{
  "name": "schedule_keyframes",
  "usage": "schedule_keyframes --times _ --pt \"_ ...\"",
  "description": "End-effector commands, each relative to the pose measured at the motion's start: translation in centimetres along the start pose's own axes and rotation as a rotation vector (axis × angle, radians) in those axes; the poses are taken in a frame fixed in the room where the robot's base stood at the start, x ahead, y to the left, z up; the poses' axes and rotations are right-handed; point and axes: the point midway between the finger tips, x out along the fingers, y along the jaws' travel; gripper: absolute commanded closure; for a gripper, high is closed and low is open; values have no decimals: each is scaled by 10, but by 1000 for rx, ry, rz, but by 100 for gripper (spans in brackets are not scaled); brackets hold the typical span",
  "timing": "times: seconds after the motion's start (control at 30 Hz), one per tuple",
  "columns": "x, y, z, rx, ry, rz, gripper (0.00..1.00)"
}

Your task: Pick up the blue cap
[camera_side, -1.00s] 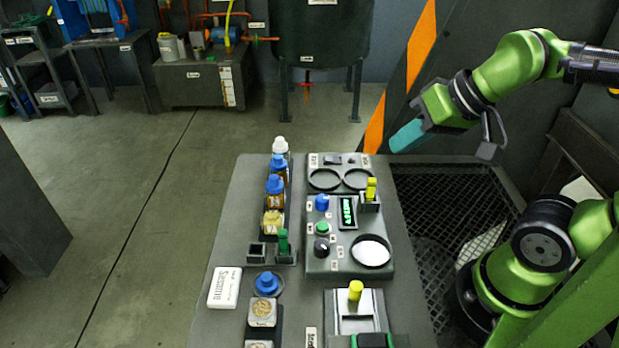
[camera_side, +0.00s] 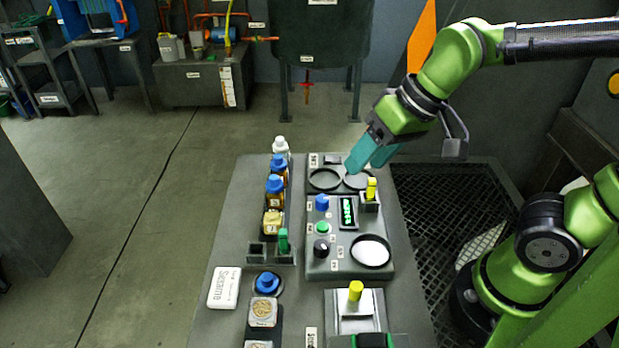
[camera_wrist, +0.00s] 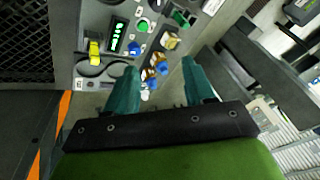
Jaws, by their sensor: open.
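A blue cap (camera_side: 266,283) sits in a dark round holder near the front left of the bench in the side view. Two amber bottles stand in a row further back, with a blue cap on the rear one (camera_side: 278,161) and a blue cap on the front one (camera_side: 275,184). My gripper (camera_side: 364,165) is open and empty, its teal fingers pointing down-left above the back of the control panel. In the wrist view the spread fingers of my gripper (camera_wrist: 159,65) have the amber bottles (camera_wrist: 152,72) showing between and beyond them.
The control panel (camera_side: 312,263) carries a blue knob (camera_side: 322,202), a green button and a yellow-topped piece (camera_side: 371,188). A white box (camera_side: 225,287) lies at the left edge. A yellow-topped fixture (camera_side: 355,291) stands at the front.

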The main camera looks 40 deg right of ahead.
Motion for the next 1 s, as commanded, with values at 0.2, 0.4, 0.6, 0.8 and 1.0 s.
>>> schedule_keyframes --times 0.2,0.4,0.6,0.8,1.0 --pt "48 -72 -12 -213 -229 52 47" --pt "94 -133 -8 -370 -378 135 47" --pt "113 -166 -14 -420 -426 204 47" --pt "115 -162 -14 -401 -434 224 47" --pt "152 -149 2 -401 -437 224 47"
